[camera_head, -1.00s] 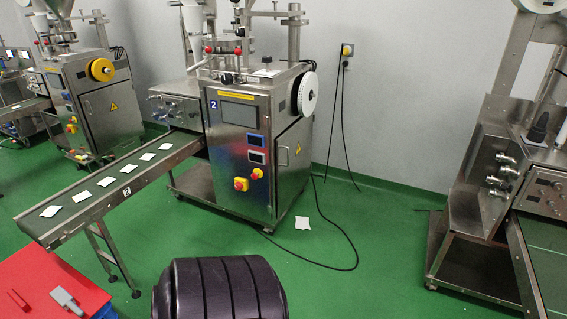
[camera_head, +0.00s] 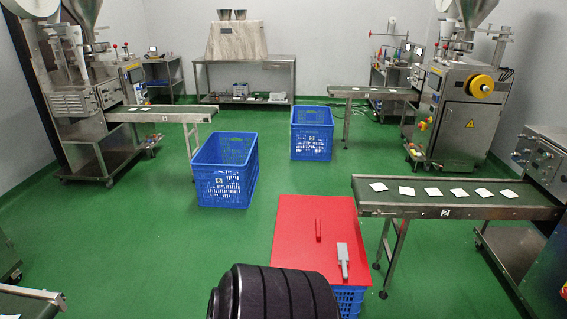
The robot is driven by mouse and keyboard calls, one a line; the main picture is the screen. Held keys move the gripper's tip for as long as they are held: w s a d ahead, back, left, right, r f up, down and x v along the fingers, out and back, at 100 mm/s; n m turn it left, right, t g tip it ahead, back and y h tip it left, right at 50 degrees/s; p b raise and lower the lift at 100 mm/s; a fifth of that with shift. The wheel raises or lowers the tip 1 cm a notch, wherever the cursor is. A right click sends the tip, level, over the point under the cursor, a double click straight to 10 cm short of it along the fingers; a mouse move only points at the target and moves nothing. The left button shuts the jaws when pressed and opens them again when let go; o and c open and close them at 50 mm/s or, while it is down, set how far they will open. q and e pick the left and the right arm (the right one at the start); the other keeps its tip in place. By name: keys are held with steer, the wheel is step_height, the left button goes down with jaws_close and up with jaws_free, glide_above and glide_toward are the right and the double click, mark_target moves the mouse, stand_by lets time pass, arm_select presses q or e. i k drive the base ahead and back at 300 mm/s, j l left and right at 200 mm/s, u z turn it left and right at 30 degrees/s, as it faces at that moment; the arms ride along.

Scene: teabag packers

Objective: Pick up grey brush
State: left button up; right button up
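The grey brush (camera_head: 343,258) lies on the red board (camera_head: 290,225), near its right edge, with its wider part away from me and its narrow handle toward me. The red board rests on top of a blue crate (camera_head: 349,301), ahead of me and a little right of centre. A small red object (camera_head: 318,230) lies on the board to the left of the brush. Neither of my grippers is in view.
A conveyor (camera_head: 430,210) with several white teabags stands right of the board, its leg close by. Two blue crates (camera_head: 226,170) (camera_head: 312,133) stand farther back on the green floor. Open floor (camera_head: 140,245) lies to the left.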

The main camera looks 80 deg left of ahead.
mark_target(342, 249)
steer(key=j+u, duration=0.1)
steer(key=u, duration=1.95)
steer(key=z, duration=3.3)
steer(key=u, duration=3.35)
steer(key=i+l+z, duration=0.2)
steer(key=i, duration=0.4)
steer(key=i+z, duration=0.2)
steer(key=i, duration=0.35)
steer(key=i+l, duration=0.05)
steer(key=l, duration=0.05)
